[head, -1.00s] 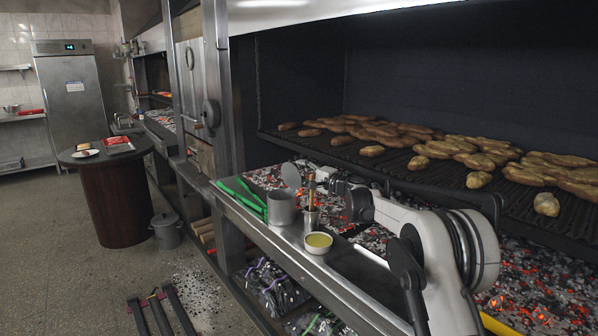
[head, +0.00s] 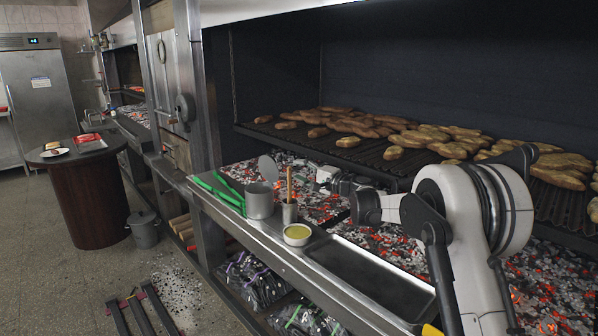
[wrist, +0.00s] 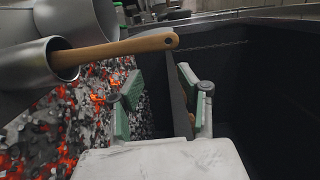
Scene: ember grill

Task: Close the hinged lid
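A grey metal pot (head: 259,203) stands on the steel ledge. Its round lid (head: 268,168) stands raised and open above the rim, tilted toward the back. My gripper (head: 322,177) is to the right of the lid, beyond a small metal cup (head: 289,211), apart from both. In the wrist view my gripper (wrist: 155,100) is open, with green-padded fingers apart and nothing held. The cup (wrist: 25,82) and its wooden handle (wrist: 125,48) fill the upper left there, with grey metal behind that I cannot clearly tell as pot or lid.
A yellow sauce bowl (head: 297,236) and a dark empty tray (head: 370,275) sit on the ledge right of the pot. Green tongs (head: 222,190) lie at its left. Glowing coals (head: 310,200) lie behind, below the grill with its food (head: 450,150).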

